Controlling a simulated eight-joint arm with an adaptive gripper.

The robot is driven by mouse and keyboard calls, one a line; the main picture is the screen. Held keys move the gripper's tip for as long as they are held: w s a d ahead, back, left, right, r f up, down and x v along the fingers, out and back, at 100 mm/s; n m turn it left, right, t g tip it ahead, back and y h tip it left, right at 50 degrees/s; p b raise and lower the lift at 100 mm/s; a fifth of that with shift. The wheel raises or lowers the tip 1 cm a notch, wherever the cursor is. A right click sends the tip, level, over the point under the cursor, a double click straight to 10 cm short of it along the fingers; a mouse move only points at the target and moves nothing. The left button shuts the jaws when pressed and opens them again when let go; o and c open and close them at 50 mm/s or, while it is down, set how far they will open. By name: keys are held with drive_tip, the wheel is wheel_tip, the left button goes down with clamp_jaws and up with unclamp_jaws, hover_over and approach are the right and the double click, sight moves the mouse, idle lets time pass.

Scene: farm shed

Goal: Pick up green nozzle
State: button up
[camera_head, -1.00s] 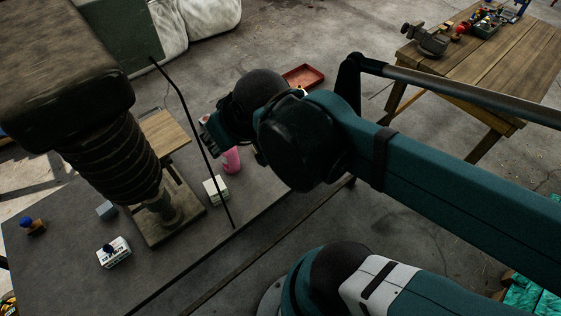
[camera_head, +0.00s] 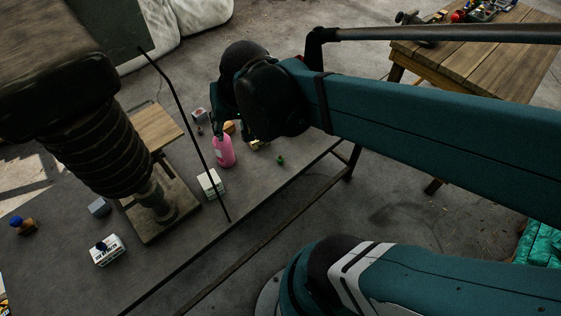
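A small green piece (camera_head: 280,160), which looks like the green nozzle, stands on the dark grey table (camera_head: 255,190) near its right-hand edge. It is too small to make out its shape. The end of my arm is over the far part of the table, up and to the left of the green piece and apart from it. My gripper (camera_head: 216,124) is mostly hidden behind my own wrist, just above the pink bottle (camera_head: 223,152) in the picture. I cannot see its fingers clearly, or whether they hold anything.
Small items (camera_head: 259,146) lie between the bottle and the green piece. A white box (camera_head: 210,183), a labelled white box (camera_head: 106,250), a grey-blue block (camera_head: 100,207) and a wooden stand (camera_head: 156,128) share the table. A wooden workbench (camera_head: 470,65) stands at the upper right.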

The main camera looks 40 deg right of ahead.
drive_tip(key=w+d+f+m+g+b, duration=0.3)
drive_tip(key=d+f+m, duration=0.3)
drive_tip(key=d+f, duration=0.5)
drive_tip(key=m+g+b, duration=0.2)
drive_tip(key=m+b, duration=0.1)
drive_tip(key=m, duration=0.4)
hover_over(281, 157)
drive_tip(key=shift+y, duration=0.4)
drive_tip(key=f, duration=1.4)
drive_tip(key=shift+w+d+f, duration=0.15)
drive_tip(key=shift+d+f, duration=0.05)
drive_tip(key=shift+f, duration=0.2)
drive_tip(key=shift+f, duration=0.1)
drive_tip(key=shift+f+b, duration=0.4)
drive_tip(key=shift+f, duration=0.85)
drive_tip(key=shift+a+f+b, duration=0.2)
drive_tip(key=shift+f+b, duration=0.8)
drive_tip(key=shift+f, duration=1.6)
drive_tip(key=c, duration=0.9)
